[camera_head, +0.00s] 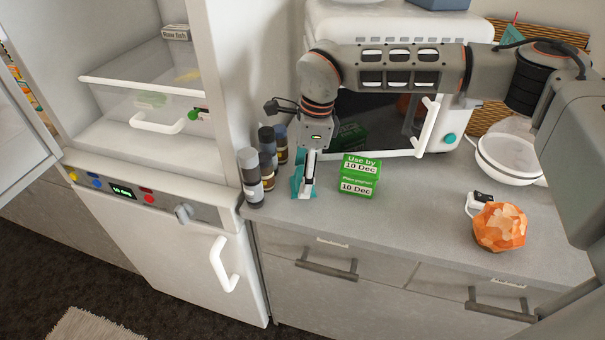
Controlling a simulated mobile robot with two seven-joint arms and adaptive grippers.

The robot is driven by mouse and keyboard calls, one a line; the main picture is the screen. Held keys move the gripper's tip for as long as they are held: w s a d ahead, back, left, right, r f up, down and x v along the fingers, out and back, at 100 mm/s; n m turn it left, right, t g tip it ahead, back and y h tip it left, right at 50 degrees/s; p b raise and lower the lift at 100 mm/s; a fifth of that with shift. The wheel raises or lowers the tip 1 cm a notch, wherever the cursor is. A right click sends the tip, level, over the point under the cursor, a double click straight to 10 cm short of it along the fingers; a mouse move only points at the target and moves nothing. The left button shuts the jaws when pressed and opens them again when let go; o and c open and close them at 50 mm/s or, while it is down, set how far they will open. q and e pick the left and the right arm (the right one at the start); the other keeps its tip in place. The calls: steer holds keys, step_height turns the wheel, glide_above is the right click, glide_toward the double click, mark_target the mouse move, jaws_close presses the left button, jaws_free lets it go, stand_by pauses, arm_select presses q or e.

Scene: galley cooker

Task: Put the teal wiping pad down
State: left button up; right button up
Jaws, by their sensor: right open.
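The teal wiping pad (297,183) is on the grey counter, right beside the dark-capped bottles. It is partly hidden behind my right gripper. My right gripper (309,190) points straight down at the pad, its fingertips low at the counter. It is open; whether its fingers touch the pad cannot be told from this view. My left gripper is not in view.
Several bottles (252,180) stand left of the pad. A green "Use by 10 Dec" box (359,176) stands close on its right. A microwave (390,110) is behind. An orange faceted object (499,227) and white bowl (511,158) are farther right. The fridge (150,110) is open at left.

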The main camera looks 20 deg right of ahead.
steer(key=r, duration=0.4)
steer(key=d+r, duration=0.1)
steer(key=r, duration=0.2)
steer(key=shift+s, duration=0.1)
